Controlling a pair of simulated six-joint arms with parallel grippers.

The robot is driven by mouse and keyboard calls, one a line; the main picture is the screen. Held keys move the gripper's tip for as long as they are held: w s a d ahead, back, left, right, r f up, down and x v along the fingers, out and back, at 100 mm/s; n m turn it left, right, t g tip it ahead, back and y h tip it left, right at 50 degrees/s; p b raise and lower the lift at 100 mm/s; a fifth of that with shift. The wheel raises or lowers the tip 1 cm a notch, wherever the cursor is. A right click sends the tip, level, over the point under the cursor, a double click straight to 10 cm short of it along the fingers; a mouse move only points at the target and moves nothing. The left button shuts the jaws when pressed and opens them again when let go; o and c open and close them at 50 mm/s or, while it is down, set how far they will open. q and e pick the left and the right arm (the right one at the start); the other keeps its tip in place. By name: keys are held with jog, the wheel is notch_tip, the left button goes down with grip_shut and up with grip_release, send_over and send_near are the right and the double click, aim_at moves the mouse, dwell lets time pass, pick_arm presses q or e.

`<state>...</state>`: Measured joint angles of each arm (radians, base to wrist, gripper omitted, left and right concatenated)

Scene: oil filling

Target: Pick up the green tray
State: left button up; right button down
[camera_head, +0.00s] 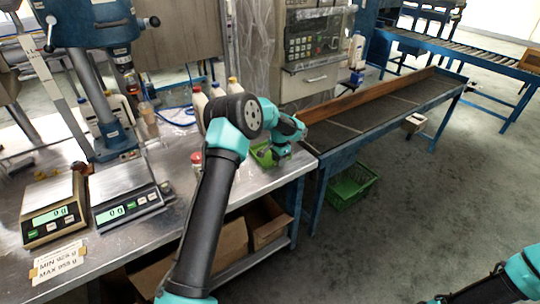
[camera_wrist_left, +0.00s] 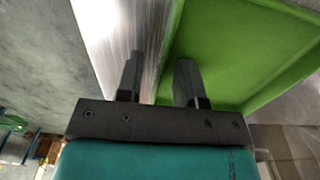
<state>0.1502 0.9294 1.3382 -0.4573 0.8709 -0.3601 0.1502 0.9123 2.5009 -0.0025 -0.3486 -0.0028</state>
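The green tray (camera_head: 262,152) lies at the right end of the metal workbench, mostly hidden behind my left arm and gripper in the head view. In the left wrist view the green tray (camera_wrist_left: 245,50) fills the upper right. My left gripper (camera_wrist_left: 158,78) is open, with its two fingers apart. One finger is over the tray's inner side and the other over the bare metal, with the tray's rim running between them. I cannot tell whether either finger touches the rim. My right arm shows at the lower right of the head view, but its fingers are out of the picture.
Two scales (camera_head: 128,206) and a blue-grey machine (camera_head: 100,80) stand on the bench (camera_head: 190,235) at left. Several bottles (camera_head: 198,101) stand behind my left arm.

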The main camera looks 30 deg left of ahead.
dwell(0.3)
pick_arm(q)
grip_shut()
dwell(0.3)
